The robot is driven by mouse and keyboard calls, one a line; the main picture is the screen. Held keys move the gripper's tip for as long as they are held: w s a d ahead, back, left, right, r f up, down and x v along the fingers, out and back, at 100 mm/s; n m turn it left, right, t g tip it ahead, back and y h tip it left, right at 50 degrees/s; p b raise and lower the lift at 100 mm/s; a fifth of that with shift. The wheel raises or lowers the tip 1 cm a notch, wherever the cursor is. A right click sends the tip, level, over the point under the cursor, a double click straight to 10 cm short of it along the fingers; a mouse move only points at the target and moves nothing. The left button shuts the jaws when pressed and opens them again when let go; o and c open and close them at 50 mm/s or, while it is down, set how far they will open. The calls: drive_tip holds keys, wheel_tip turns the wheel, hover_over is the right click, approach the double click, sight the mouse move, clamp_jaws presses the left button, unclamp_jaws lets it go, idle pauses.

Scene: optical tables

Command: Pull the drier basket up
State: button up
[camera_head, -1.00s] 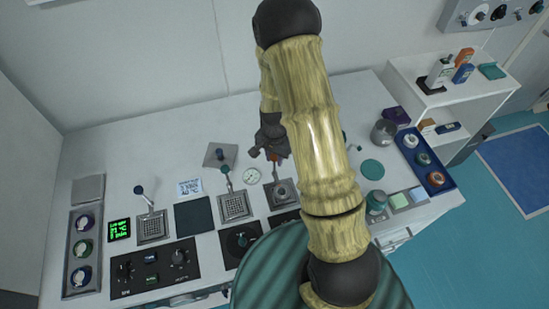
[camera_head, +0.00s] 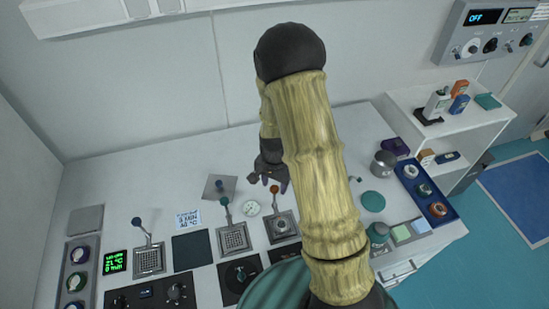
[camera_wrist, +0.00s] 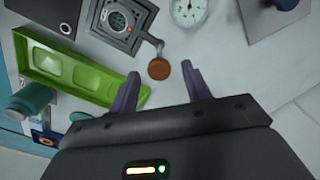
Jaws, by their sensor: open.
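Several square metal units with perforated or round tops and a knobbed lever stand in a row on the white bench. No readable label shows which is the drier. The unit with the orange knob (camera_head: 274,189) has a round centre (camera_head: 281,226) and is nearest my gripper (camera_head: 272,182). In the wrist view my gripper (camera_wrist: 162,84) is open, its two purple fingers apart. The orange-brown knob (camera_wrist: 159,69) lies in line with the gap between the fingertips, with nothing gripped. Its unit (camera_wrist: 115,22) shows beyond it. My arm hides part of the bench.
A green-knobbed unit (camera_head: 233,238) and a blue-knobbed unit (camera_head: 149,260) stand to the left. A white round gauge (camera_head: 251,208) is close by. A green tray (camera_wrist: 65,72) lies left of my fingers. A blue tray (camera_head: 425,190) and jars are at the right.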

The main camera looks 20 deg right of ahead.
wheel_tip(320, 180, up, 15)
drive_tip(key=b, duration=0.2)
drive_tip(key=shift+s, duration=0.15)
idle(0.5)
drive_tip(key=s+n+t, duration=0.2)
drive_tip(key=s+n, duration=0.7)
drive_tip(key=s, duration=0.3)
drive_tip(key=shift+r+t, duration=0.25)
drive_tip(key=shift+t, duration=0.05)
idle(1.2)
